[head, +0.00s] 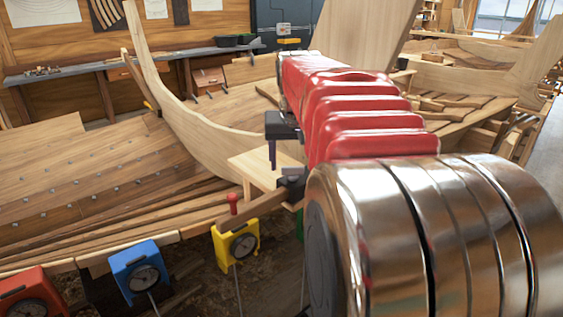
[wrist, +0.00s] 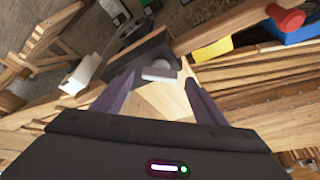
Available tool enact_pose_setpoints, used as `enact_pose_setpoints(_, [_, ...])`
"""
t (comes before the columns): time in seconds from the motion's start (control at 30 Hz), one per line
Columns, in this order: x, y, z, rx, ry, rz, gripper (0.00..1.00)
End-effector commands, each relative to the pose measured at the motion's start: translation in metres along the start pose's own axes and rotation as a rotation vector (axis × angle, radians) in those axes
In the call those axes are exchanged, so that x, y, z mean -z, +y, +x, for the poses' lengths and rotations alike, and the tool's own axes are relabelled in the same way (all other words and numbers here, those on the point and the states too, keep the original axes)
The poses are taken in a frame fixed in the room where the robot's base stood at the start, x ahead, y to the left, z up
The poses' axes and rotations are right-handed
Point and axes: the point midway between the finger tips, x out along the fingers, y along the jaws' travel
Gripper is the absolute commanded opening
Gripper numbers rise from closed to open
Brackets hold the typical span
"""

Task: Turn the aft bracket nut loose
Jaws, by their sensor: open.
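A dark bracket (head: 292,184) sits at the end of a wooden bar beside a pale wooden board; it also shows in the wrist view (wrist: 138,58). A small grey metal piece (wrist: 160,74), which looks like the nut, shows at the bracket in the wrist view; its exact shape is unclear. My gripper (head: 272,165) is above the board and near the bracket in the head view. In the wrist view its two purple fingers stand apart, with the grey piece between their tips in the picture. I cannot tell whether they touch it. The gripper holds nothing visible.
A red-topped handle (head: 233,203) stands on the wooden bar (head: 250,208). Yellow (head: 236,243), blue (head: 140,270) and red (head: 28,293) gauge boxes line the near plank edge. A curved wooden stem (head: 170,95) rises behind. A whitish block (wrist: 80,75) lies left of my gripper.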

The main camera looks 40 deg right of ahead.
Motion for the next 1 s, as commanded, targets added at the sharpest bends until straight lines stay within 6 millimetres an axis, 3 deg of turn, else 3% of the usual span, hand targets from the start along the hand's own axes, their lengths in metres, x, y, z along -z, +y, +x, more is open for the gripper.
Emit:
enact_pose_setpoints(0.17, [-0.0004, 0.0002, 0.0118, 0.000, 0.000, 0.000, 0.66])
enact_pose_setpoints(0.47, [-0.0002, 0.0001, 0.0128, 0.000, 0.001, 0.000, 0.65])
enact_pose_setpoints(1.0, [-0.0001, -0.0003, 0.0125, 0.000, 0.001, 0.000, 0.27])
